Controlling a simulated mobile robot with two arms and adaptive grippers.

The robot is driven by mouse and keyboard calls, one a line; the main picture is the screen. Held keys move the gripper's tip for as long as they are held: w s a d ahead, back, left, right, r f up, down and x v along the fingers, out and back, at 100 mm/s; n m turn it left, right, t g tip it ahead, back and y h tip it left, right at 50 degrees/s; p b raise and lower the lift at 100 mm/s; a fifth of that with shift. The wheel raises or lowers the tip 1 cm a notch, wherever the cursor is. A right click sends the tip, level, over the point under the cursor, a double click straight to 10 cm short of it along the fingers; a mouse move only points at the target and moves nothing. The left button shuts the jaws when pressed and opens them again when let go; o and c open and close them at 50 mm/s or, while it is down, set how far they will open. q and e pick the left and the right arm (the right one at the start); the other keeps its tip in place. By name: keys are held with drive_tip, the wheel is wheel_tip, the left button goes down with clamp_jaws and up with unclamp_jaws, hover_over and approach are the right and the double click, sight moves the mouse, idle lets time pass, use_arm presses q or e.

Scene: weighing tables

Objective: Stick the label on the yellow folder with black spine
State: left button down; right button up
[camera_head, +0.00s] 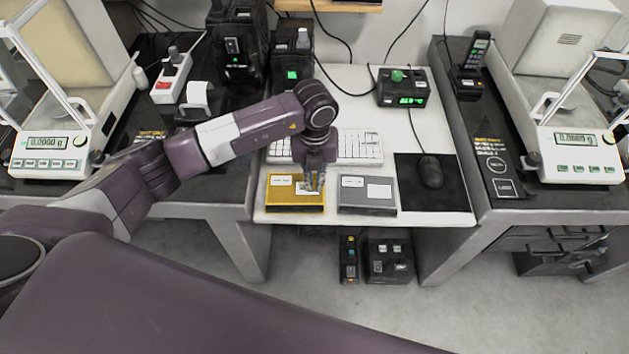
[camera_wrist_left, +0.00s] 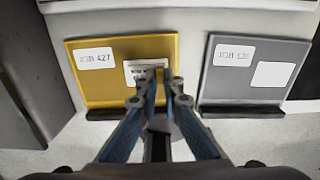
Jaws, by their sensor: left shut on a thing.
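The yellow folder (camera_head: 282,198) lies flat near the front edge of the white table, with its black spine (camera_wrist_left: 106,114) toward me. It bears a white tag reading JOB 427 (camera_wrist_left: 96,58) at its upper left. A white label (camera_wrist_left: 142,65) with dark print is at the right part of the folder, at my left fingertips. My left gripper (camera_head: 316,184) points down over the folder and is shut on this label; it also shows in the wrist view (camera_wrist_left: 160,78). I cannot tell whether the label touches the folder. My right gripper is out of view.
A grey folder (camera_head: 352,195) with a JOB tag and a blank white patch lies just right of the yellow one. A keyboard (camera_head: 358,147) is behind them, and a mouse (camera_head: 430,172) on a dark mat is to the right. Scales stand on both side tables.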

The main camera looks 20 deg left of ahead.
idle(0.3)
use_arm(q)
drive_tip(key=c, duration=2)
unclamp_jaws()
